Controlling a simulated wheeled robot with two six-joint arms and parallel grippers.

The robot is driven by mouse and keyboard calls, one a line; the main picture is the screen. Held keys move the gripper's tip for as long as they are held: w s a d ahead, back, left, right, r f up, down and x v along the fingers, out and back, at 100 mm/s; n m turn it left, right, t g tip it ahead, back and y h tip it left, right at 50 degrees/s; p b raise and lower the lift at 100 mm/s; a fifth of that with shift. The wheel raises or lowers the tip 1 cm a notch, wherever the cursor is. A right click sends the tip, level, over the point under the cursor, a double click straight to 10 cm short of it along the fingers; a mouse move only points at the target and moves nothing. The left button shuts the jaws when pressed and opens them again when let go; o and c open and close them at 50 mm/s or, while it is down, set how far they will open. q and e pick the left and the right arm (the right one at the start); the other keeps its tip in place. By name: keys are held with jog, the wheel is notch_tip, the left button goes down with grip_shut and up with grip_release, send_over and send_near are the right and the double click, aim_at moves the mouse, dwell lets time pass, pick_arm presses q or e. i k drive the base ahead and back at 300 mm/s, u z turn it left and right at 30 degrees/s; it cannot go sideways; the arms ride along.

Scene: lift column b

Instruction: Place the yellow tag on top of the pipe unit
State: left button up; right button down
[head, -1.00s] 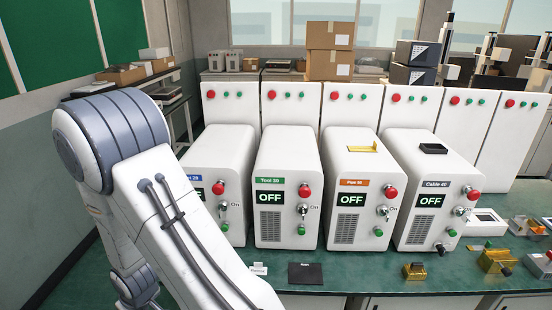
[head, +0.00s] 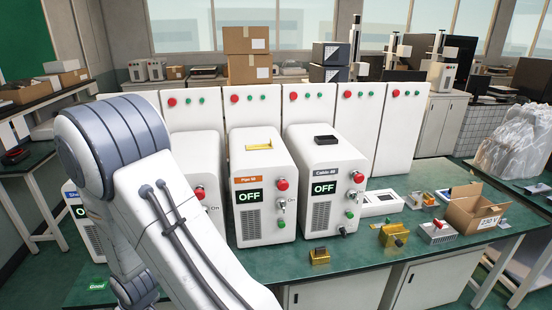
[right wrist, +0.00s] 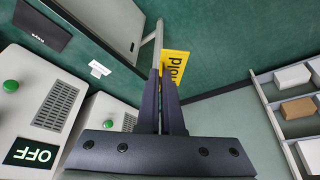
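The pipe unit (head: 262,190) is a white box with an orange "Pipe" label and an OFF display, in the middle of the head view. A shallow yellow tray (head: 263,147) sits on its top. In the right wrist view, the yellow tag (right wrist: 177,66), with black lettering that looks like "Hold", is at the tips of my right gripper (right wrist: 162,75). The dark fingers are close together and look shut on the tag, with its face sticking out to one side. My right gripper does not show in the head view. My left gripper is outside both views; only an arm link shows.
The cable unit (head: 329,190), with a black tray on top, stands right of the pipe unit. Small brass devices (head: 393,234) and an open cardboard box (head: 478,205) are on the green bench (head: 350,255). White panels (head: 306,110) stand behind the units.

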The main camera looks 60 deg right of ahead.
aim_at(263, 160)
jog(key=z, duration=1.55)
